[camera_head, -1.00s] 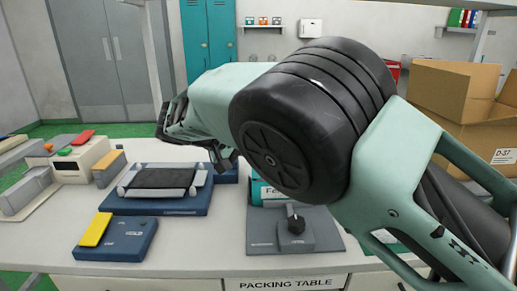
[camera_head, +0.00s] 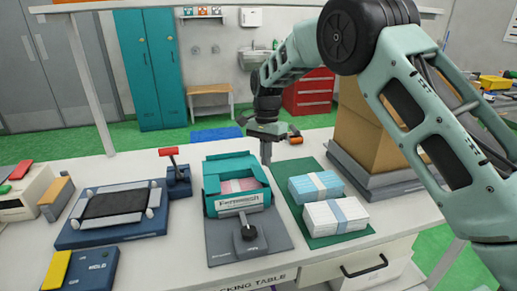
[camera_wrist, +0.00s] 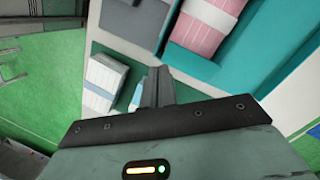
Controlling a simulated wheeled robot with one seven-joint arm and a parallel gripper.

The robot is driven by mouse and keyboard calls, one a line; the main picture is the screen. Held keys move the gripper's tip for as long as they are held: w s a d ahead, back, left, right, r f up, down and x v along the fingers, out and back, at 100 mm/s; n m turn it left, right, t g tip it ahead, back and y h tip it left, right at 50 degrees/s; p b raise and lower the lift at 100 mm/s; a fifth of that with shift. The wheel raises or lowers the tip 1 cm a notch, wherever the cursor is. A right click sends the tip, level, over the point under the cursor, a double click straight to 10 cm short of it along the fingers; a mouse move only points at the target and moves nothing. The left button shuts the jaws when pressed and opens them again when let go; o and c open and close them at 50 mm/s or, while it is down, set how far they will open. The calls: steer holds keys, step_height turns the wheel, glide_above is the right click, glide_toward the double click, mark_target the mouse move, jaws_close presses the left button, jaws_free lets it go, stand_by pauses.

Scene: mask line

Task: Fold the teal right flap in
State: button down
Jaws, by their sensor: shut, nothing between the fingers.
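The teal box (camera_head: 209,189) sits on a grey fixture (camera_head: 275,240), with pink-and-white contents (camera_head: 238,185) visible through its open top. A pale lettered label is on its front. Its right side, with the teal right flap (camera_wrist: 196,64), shows in the wrist view as a teal strip beside the pink contents (camera_wrist: 205,28); I cannot tell the flap's exact angle. My gripper (camera_head: 266,158) points down just beyond the box's back right corner. Its fingers (camera_wrist: 158,85) are shut and empty, apart from the flap as far as I can tell.
A green mat (camera_head: 297,218) right of the box holds blue-and-white and white packs (camera_head: 335,216). A black knob (camera_head: 249,232) stands in front of the box. A red-handled lever (camera_head: 170,152) and a blue machine (camera_head: 75,238) are to the left. A cardboard carton (camera_head: 358,125) stands right.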

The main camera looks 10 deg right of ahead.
mark_target(253, 170)
steer(key=w+d+r+m+t+y+p, duration=0.2)
steer(key=w+d+r+m+y+p, duration=0.1)
steer(key=w+d+r+m+y, duration=0.25)
steer(key=shift+m, duration=0.85)
steer(key=p+x, duration=0.1)
steer(key=x, duration=0.3)
steer(key=s+p+x, duration=0.1)
steer(key=x, duration=0.3)
steer(key=p+x, duration=0.1)
steer(key=x, duration=0.3)
steer(key=shift+s+a+p, duration=0.15)
steer(key=shift+s+p, duration=0.1)
steer(key=shift+p, duration=0.15)
steer(key=shift+a+h+p, duration=0.2)
steer(key=shift+h+p, duration=0.15)
steer(key=shift+h, duration=0.1)
steer(key=shift+a+f+h+p, duration=0.1)
steer(key=shift+a+h+p, duration=0.4)
steer(key=shift+h+p, duration=0.35)
steer(key=shift+a+f+h, duration=0.3)
steer(key=shift+f+h, duration=0.15)
steer(key=shift+h, duration=0.6)
steer(key=shift+f, duration=0.15)
steer(key=shift+a+f+b, duration=0.1)
steer(key=shift+a+b, duration=0.05)
steer(key=shift+b, duration=0.15)
